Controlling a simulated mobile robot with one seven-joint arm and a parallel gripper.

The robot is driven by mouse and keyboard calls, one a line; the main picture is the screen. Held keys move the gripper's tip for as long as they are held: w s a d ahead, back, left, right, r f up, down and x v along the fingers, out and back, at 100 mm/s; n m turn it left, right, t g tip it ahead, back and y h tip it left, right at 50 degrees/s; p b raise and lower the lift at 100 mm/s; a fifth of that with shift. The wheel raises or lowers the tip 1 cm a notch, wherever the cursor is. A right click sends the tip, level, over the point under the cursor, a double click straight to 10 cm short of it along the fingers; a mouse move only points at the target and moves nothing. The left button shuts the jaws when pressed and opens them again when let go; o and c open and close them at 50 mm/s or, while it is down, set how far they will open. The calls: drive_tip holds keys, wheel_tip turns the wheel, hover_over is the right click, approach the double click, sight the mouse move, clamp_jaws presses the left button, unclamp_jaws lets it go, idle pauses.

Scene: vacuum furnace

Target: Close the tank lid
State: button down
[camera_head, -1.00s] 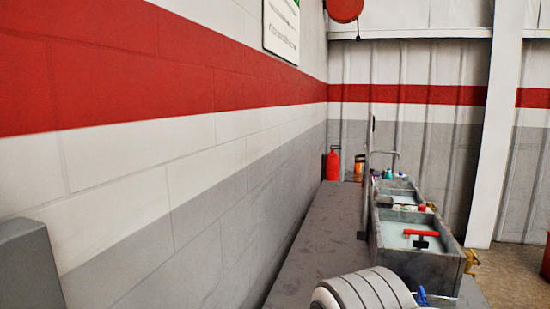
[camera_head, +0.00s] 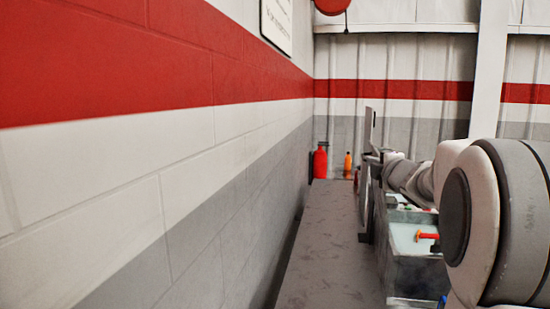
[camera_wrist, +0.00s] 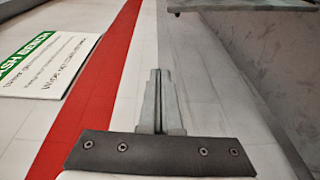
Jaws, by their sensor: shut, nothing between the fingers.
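The tank (camera_head: 412,270) is a grey open basin at the lower right of the head view, with pale contents. Its lid (camera_head: 366,200) stands upright on the left side of the tank, seen almost edge-on. My arm covers much of the tank from the right. My gripper is largely hidden there, close to the lid's upper part; I cannot tell whether it touches. In the wrist view, my gripper (camera_wrist: 160,75) has its fingers together with nothing between them. A grey panel (camera_wrist: 255,45), perhaps the lid, lies to their right.
The striped block wall (camera_head: 120,180) runs along the left. A dark bench surface (camera_head: 325,255) lies between wall and tank, mostly clear. A red bottle (camera_head: 320,163) and an orange bottle (camera_head: 348,163) stand at its far end. A sign (camera_wrist: 45,60) hangs on the wall.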

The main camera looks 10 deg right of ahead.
drive_tip(key=w+d+f+n+y+p, duration=0.1)
drive_tip(key=w+d+n+p, duration=0.1)
drive_tip(key=w+d, duration=0.5)
drive_tip(key=shift+w+d+f+n+p, duration=0.3)
drive_tip(key=shift+w+p, duration=0.35)
drive_tip(key=shift+w, duration=0.35)
